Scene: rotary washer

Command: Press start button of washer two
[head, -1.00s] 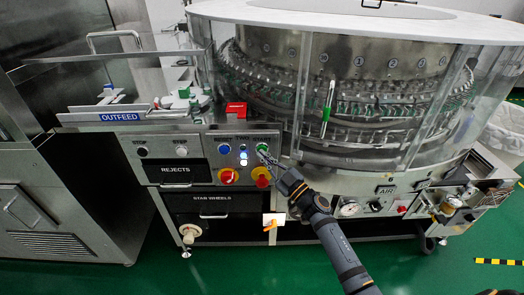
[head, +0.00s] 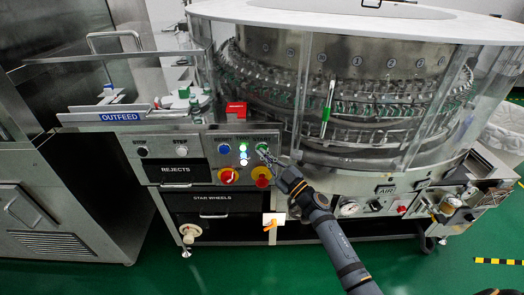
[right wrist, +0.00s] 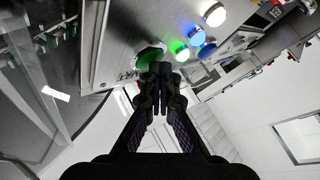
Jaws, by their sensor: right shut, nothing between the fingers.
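The washer's control panel (head: 205,147) carries the label TWO above a column of small lamps. The green start button (head: 263,147) sits under the label START at the panel's right end. My right gripper (head: 265,154) is shut and empty, its tip at the start button and partly covering it. In the right wrist view the closed fingertips (right wrist: 160,70) are at the green button (right wrist: 148,57), overlapping its lower edge; whether they touch it I cannot tell. The green lamp (head: 243,147) is lit. My left gripper is not in view.
A blue reset button (head: 224,149) is left of the lamps. The clear guard (head: 312,100) of the rotary washer rises behind and right of my gripper. An orange-tagged white card (head: 274,219) hangs below.

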